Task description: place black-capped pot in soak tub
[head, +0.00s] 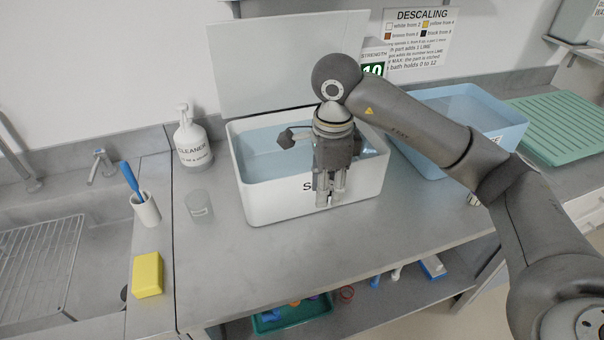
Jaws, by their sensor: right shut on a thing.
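The soak tub (262,208) is a white open tub with water in it, its front label partly covered by my right gripper. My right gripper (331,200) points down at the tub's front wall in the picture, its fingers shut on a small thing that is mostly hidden. I cannot tell from this view whether that thing is the black-capped pot, and no black cap shows clearly elsewhere. Whether the fingertips are over the tub or in front of it is hard to tell. My left gripper is not in view.
A blue water-filled tub (412,163) stands right of the white one, partly behind my right arm. A cleaner bottle (190,140), clear cup (198,203), brush holder (147,210) and yellow sponge (147,275) stand left. The counter (240,275) before the white tub is free.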

